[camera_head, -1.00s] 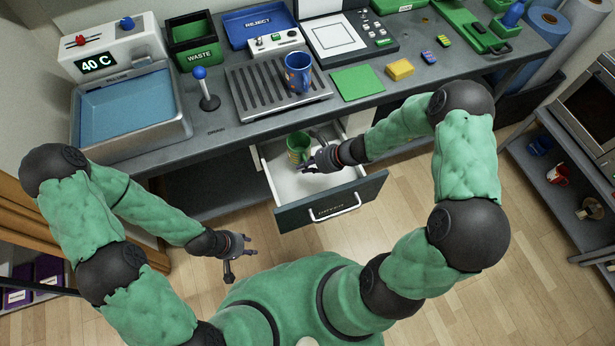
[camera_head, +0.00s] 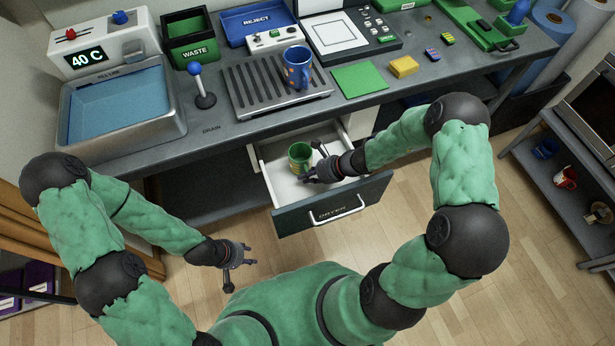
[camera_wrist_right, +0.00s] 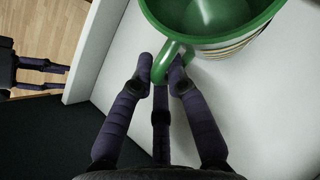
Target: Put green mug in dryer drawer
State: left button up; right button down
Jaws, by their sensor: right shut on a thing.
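The green mug (camera_head: 299,157) is upright inside the open dryer drawer (camera_head: 331,210), on or just above its white floor. In the right wrist view, the mug (camera_wrist_right: 212,35) shows a green rim and a handle pointing toward my fingers. My right gripper (camera_wrist_right: 165,68) is shut on the handle, with fingertips on both sides of it. In the head view, my right gripper (camera_head: 309,173) reaches into the drawer from the right. My left gripper (camera_head: 240,262) hangs over the floor left of the drawer, empty, with its fingers apart.
A blue mug (camera_head: 298,66) stands on the drain grille (camera_head: 250,92) above the drawer. The water basin (camera_head: 118,115), lever (camera_head: 200,85) and green pad (camera_head: 359,79) are on the counter. A shelf with mugs (camera_head: 565,180) stands at right.

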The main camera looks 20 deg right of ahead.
jog(key=shift+f, duration=0.15)
jog(key=c, duration=1.2)
grip_release()
jog(key=shift+r, duration=0.2)
jog(key=p+v, duration=0.4)
jog(key=v, duration=0.8)
jog(key=shift+s+p, duration=0.1)
jog(key=shift+p, duration=0.2)
